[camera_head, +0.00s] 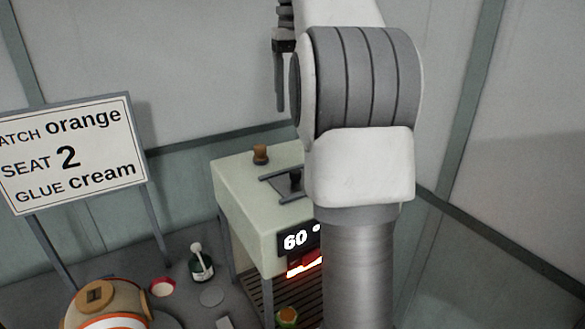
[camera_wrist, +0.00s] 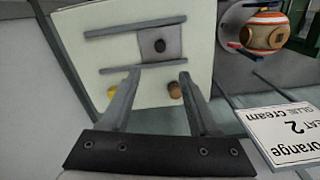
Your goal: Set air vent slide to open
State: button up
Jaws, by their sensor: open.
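The air vent slide (camera_wrist: 160,44) is a grey plate with a dark knob, set between two dark rails (camera_wrist: 135,27) on top of a pale box. In the wrist view the plate sits toward the right part of the rails. In the head view its dark knob (camera_head: 295,182) shows beside my arm, which hides part of the rails. My gripper (camera_wrist: 159,75) is open and empty, its fingertips seen over the near rail and short of the plate. In the head view my gripper (camera_head: 279,108) is above the box, partly hidden by my arm.
The pale box (camera_head: 245,190) has a brown knob (camera_head: 260,154) on top and a "60" display (camera_head: 295,240) above a red glow. A sign (camera_head: 70,155) stands left. A striped round object (camera_head: 105,305), a dark bottle (camera_head: 201,264) and a red-rimmed dish (camera_head: 161,287) are below it.

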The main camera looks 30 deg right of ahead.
aim_at(296, 171)
notch_tip(296, 171, down, 16)
jog(key=b, duration=0.2)
jog(key=shift+r+b, duration=0.15)
jog(key=shift+b, duration=0.25)
jog(key=shift+c, duration=0.2)
grip_shut()
dwell(1.0)
